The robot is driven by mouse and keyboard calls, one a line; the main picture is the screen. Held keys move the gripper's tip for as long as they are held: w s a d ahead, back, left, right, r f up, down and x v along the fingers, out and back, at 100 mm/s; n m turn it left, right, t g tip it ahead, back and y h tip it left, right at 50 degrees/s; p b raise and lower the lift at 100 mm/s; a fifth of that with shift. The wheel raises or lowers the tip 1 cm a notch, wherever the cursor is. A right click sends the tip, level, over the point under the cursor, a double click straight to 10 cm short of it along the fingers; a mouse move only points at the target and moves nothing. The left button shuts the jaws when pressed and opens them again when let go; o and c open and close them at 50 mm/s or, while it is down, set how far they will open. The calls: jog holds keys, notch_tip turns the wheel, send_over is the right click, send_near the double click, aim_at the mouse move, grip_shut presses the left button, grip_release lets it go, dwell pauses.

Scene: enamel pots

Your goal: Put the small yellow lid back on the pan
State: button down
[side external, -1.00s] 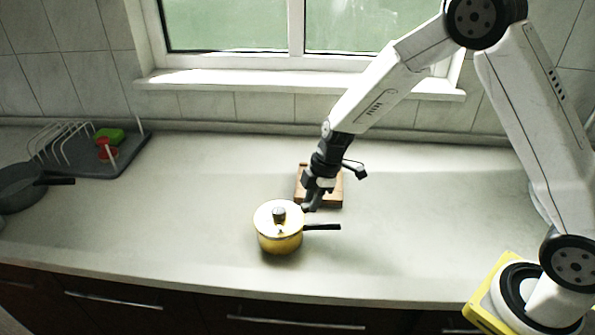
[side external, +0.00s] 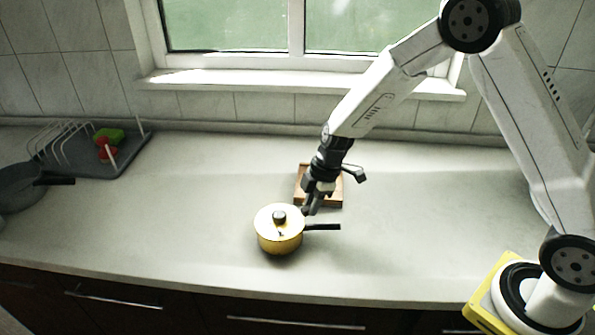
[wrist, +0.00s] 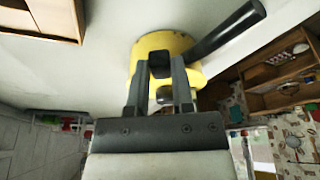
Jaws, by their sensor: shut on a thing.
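The small yellow lid (side external: 267,217), pale on top with a dark knob, lies over the mouth of the yellow pan (side external: 280,243) in the side view. It looks about level; I cannot tell whether it rests fully on the rim. The pan's black handle points right. My gripper (side external: 307,210) is low at the lid's back right edge, shut on the lid; the exact grip is hard to see. In the wrist view my gripper (wrist: 160,68) covers part of the yellow pan (wrist: 199,78), and a dark part shows between the fingertips.
A grey dish rack (side external: 120,155) with green and red items and a dark pan (side external: 15,190) are at the far left. The counter left and right of the yellow pan is clear.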

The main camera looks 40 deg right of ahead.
jog(key=shift+f, duration=0.1)
jog(key=shift+c, duration=2)
grip_release()
jog(key=v, duration=0.7)
jog(key=shift+d+r, duration=0.2)
jog(key=shift+r, duration=0.2)
jog(key=shift+s, duration=0.15)
jog(key=s+d+r+m+t+h, duration=0.1)
jog(key=s+d+m+h, duration=0.2)
jog(key=s+m, duration=1.1)
jog(key=shift+s+d+r+m+t, duration=0.2)
jog(key=shift+s+d+m+t, duration=0.15)
jog(key=shift+s, duration=0.7)
